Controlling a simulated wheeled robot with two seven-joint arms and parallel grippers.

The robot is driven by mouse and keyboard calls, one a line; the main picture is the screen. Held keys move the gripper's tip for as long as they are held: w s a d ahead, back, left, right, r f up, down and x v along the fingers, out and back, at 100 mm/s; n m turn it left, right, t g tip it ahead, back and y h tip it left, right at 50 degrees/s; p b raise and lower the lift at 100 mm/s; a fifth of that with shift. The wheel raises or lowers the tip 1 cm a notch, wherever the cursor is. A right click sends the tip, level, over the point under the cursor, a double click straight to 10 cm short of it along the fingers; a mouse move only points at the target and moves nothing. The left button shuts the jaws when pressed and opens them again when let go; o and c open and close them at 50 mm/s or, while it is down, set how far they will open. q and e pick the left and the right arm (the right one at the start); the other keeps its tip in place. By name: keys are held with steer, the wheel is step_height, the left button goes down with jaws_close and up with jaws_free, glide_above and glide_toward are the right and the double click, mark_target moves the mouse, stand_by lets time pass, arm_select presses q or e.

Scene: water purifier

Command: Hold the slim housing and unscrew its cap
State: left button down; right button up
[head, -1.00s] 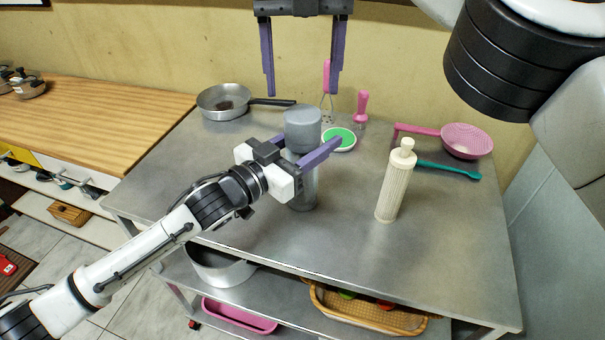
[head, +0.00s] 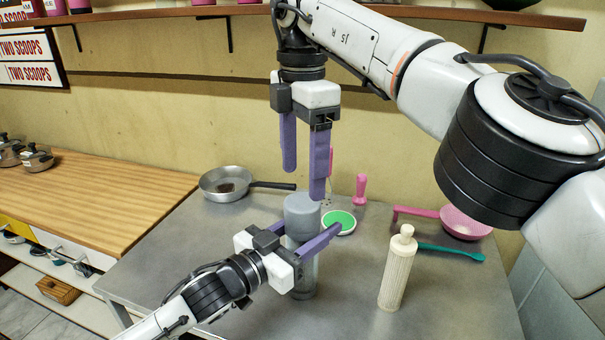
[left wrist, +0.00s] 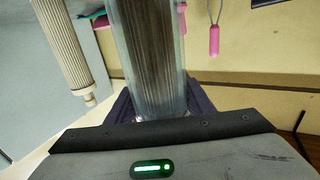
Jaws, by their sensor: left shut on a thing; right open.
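The slim housing (head: 304,279) stands upright on the metal table, a clear grey cylinder with a grey cap (head: 302,213) on top. My left gripper (head: 311,246) is shut around the housing below the cap; its purple fingers show on both sides. In the left wrist view the clear housing (left wrist: 149,55) fills the middle, between the fingers, with the cap out of view. My right gripper (head: 303,184) is open and empty, pointing down just above the cap. Its fingers are apart, with the tips close to the cap's top; whether they touch it I cannot tell.
A cream filter cartridge (head: 397,272) stands to the right on the table. The table's front right is clear.

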mark_target(302, 201)
steer(key=shift+f, duration=4)
